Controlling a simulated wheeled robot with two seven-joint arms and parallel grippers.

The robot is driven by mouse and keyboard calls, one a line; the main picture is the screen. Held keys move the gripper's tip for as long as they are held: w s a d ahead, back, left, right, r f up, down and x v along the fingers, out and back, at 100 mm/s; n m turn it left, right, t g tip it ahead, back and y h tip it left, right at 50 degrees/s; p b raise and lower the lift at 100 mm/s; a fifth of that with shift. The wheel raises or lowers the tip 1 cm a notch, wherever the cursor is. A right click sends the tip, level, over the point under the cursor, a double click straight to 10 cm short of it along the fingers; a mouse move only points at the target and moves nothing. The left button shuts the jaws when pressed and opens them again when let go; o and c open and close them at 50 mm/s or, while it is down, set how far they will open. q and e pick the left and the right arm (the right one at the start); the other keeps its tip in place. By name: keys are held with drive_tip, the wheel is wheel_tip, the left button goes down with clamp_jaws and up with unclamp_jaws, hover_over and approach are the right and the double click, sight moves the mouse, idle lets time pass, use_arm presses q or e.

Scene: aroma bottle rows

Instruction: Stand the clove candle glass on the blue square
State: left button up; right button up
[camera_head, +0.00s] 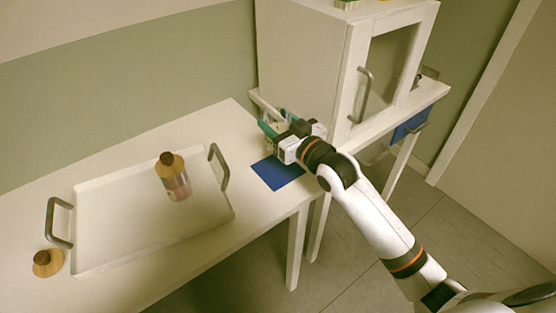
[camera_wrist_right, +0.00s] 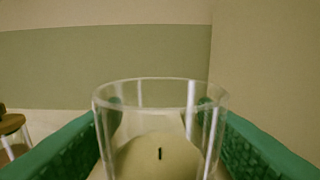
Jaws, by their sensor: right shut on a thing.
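The candle glass (camera_wrist_right: 160,135) is a clear glass with a pale candle and dark wick inside, upright in the right wrist view. My right gripper (camera_head: 276,122) is shut on it, with a green finger on each side of the glass in the wrist view. In the head view the gripper hides most or all of the glass, and I cannot read a label. The blue square (camera_head: 278,172) lies on the white table just below and in front of the gripper. Whether the glass touches the table is hidden. My left gripper is not in view.
A white tray (camera_head: 110,240) with two grey handles holds a bottle (camera_head: 175,183) with a wooden cap. A white cabinet (camera_head: 305,60) stands close behind my right gripper. The table's front edge is near the square.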

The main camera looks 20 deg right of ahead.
wheel_tip(320, 180, down, 5)
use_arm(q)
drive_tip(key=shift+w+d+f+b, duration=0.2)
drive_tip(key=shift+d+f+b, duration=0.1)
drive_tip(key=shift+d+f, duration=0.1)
use_arm(e)
drive_tip(key=shift+f, duration=1.65)
drive_tip(key=o, duration=1.1)
drive_tip(key=shift+f, duration=0.15)
drive_tip(key=shift+o, duration=0.2)
drive_tip(key=shift+s, duration=0.1)
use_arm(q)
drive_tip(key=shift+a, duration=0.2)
use_arm(e)
drive_tip(key=v, duration=1.2)
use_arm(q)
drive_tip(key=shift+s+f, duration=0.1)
